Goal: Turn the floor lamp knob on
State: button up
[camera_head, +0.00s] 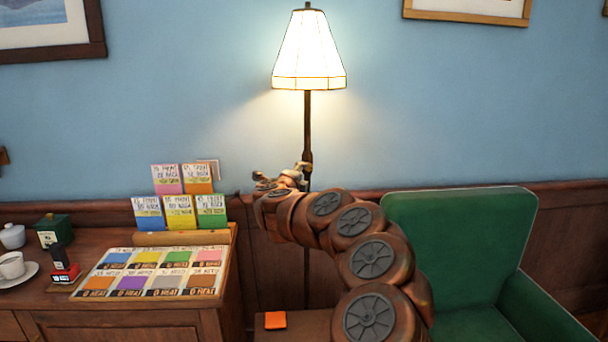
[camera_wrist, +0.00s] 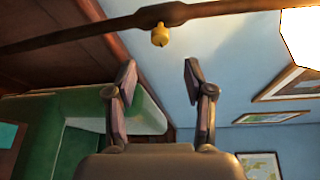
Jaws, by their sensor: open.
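The floor lamp (camera_head: 309,58) stands against the blue wall in the head view. Its shade glows brightly and lights the wall around it. Its dark pole (camera_head: 308,125) runs down behind my arm. In the wrist view the pole (camera_wrist: 75,34) crosses the top, with a small yellow knob (camera_wrist: 160,35) on it. My gripper (camera_wrist: 158,68) is open and empty, its two fingers apart. The knob lies just beyond the fingertips, about midway between them, with no visible contact. In the head view my gripper (camera_head: 283,177) is beside the pole; the knob cannot be made out there.
A green armchair (camera_head: 450,240) stands to the right of my arm. A wooden cabinet (camera_head: 130,325) at the left bears colour cards, a cup (camera_head: 12,266) and a green box (camera_head: 53,230). An orange square (camera_head: 275,320) lies on a low wooden surface. Framed pictures hang on the wall.

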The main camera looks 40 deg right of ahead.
jog(key=shift+v, duration=1.15)
